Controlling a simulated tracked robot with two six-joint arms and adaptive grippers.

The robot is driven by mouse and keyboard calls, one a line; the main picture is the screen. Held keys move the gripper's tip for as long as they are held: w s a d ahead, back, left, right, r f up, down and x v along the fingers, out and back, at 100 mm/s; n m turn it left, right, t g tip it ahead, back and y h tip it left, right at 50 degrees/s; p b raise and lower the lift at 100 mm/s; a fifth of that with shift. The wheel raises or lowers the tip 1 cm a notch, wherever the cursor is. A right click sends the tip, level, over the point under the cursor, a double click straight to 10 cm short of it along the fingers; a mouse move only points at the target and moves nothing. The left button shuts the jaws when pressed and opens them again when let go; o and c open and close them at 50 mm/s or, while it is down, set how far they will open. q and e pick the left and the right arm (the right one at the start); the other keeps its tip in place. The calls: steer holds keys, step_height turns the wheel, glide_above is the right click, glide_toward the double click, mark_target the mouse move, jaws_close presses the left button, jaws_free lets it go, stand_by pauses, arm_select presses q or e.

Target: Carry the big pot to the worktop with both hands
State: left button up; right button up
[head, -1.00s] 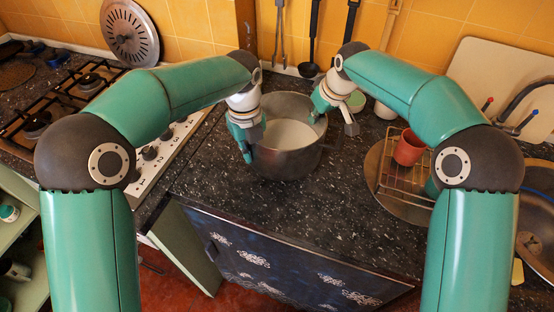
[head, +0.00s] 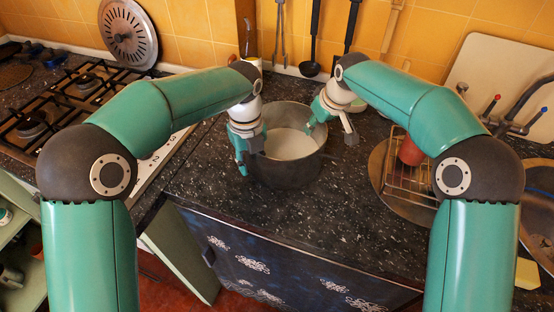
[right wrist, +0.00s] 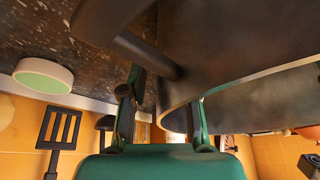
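The big pot (head: 288,171) is a wide grey metal pot, upright over the dark speckled worktop (head: 330,215); I cannot tell whether its base touches. My left gripper (head: 248,158) is at the pot's left side; its grip is unclear and the left handle is hidden. My right gripper (head: 330,130) is at the right rim, fingers apart, one inside the pot and one outside. In the right wrist view the right gripper (right wrist: 163,112) has its fingers spread on either side of the pot wall (right wrist: 225,65), beside a dark handle (right wrist: 140,52).
A gas stove (head: 70,110) is at the left. A wire rack (head: 405,180) with a red cup (head: 410,153) stands by the sink at the right. A green-topped white jar (right wrist: 43,77) is behind the pot. The worktop in front of the pot is clear.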

arm_select(q)
steer(key=shift+w, duration=0.1)
steer(key=shift+r, duration=0.6)
arm_select(e)
steer(key=shift+r, duration=0.15)
arm_select(q)
step_height(320, 180, up, 11)
steer(key=shift+f, duration=0.2)
arm_select(e)
steer(key=v, duration=1.1)
steer(key=shift+r, duration=0.25)
arm_select(q)
steer(key=shift+a, duration=0.1)
arm_select(e)
steer(key=shift+s+f, duration=0.1)
